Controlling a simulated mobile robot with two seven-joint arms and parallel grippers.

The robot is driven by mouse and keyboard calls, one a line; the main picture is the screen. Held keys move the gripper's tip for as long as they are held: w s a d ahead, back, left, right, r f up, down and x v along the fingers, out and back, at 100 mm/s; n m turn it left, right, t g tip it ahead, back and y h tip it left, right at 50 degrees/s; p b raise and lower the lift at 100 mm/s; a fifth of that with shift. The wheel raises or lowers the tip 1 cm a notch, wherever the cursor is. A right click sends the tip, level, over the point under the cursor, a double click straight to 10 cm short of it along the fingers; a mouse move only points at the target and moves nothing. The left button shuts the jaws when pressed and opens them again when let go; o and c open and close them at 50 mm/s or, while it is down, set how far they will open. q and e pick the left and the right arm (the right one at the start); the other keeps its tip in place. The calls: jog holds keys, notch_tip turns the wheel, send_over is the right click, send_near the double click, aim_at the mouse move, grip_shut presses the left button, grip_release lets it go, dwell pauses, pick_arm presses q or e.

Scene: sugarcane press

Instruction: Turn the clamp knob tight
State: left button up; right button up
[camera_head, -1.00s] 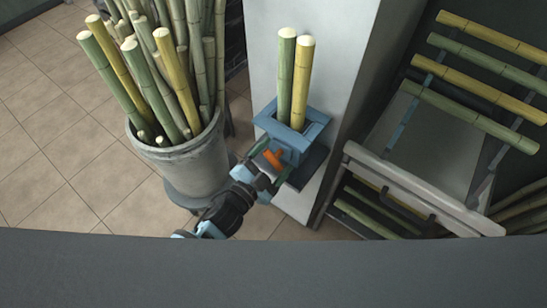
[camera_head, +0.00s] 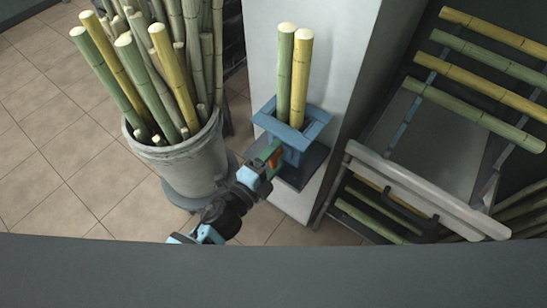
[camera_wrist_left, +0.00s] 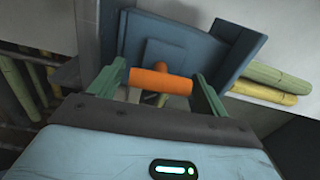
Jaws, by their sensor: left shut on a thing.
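The clamp knob is an orange bar (camera_wrist_left: 160,81) on the front of a blue clamp box (camera_head: 291,128). In the left wrist view it lies between the two green fingers of my left gripper (camera_wrist_left: 160,88), which is shut on it. Two cane stalks, one green (camera_head: 285,75) and one yellow (camera_head: 301,78), stand upright in the box. My right gripper is out of view.
A grey bucket (camera_head: 180,165) full of cane stands left of the clamp. A rack (camera_head: 430,190) with several canes stands on the right. The box is fixed to a pale pillar (camera_head: 335,75). Tiled floor (camera_head: 80,180) is clear at the left.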

pick_arm(q)
jog(key=shift+m, duration=0.3)
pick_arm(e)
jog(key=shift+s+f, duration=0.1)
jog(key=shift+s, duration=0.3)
pick_arm(q)
jog(key=o, duration=0.9)
jog(key=shift+s+f, duration=0.1)
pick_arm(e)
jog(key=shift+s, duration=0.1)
